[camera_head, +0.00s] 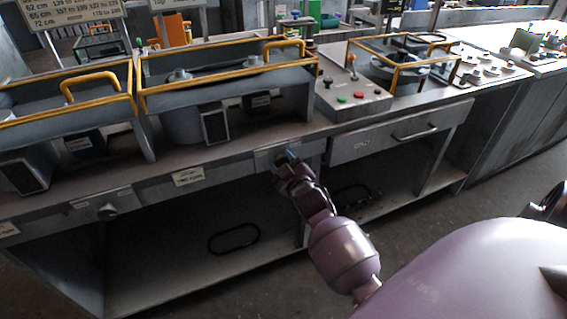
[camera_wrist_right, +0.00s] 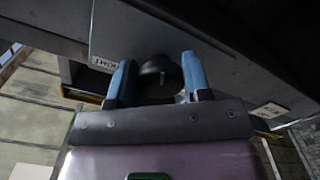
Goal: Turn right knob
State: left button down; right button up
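The right knob (camera_wrist_right: 160,78) is round and dark with a ridge across its face. It sits on the grey front panel under the bench top. My right gripper (camera_head: 287,161) is at this panel and hides the knob in the head view. In the right wrist view my right gripper (camera_wrist_right: 157,82) has its two blue fingers apart, one on each side of the knob. I cannot tell whether the fingers touch it. A second, left knob (camera_head: 107,212) shows on the bench front, far to the left. My left gripper is not in view.
The bench top above carries grey housings with yellow handles (camera_head: 92,85) and a control box (camera_head: 352,98) with red and green buttons. A drawer (camera_head: 400,135) is to the right. The open lower shelf (camera_head: 185,268) holds a black ring (camera_head: 233,249).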

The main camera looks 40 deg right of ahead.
jog(key=c, duration=0.4)
jog(key=shift+o, duration=0.3)
jog(key=shift+r+m+p, duration=0.2)
jog(key=shift+m+p, duration=0.5)
jog(key=shift+m, duration=0.4)
jog(key=shift+m+p, duration=0.6)
jog(key=shift+m, duration=0.5)
jog(key=shift+a+f+m+p, duration=0.1)
jog(key=shift+m+p, duration=0.35)
jog(key=shift+m, duration=0.55)
jog(key=shift+f+m, duration=0.1)
jog(key=shift+m, duration=0.4)
jog(key=shift+f, duration=0.1)
jog(key=o, duration=0.9)
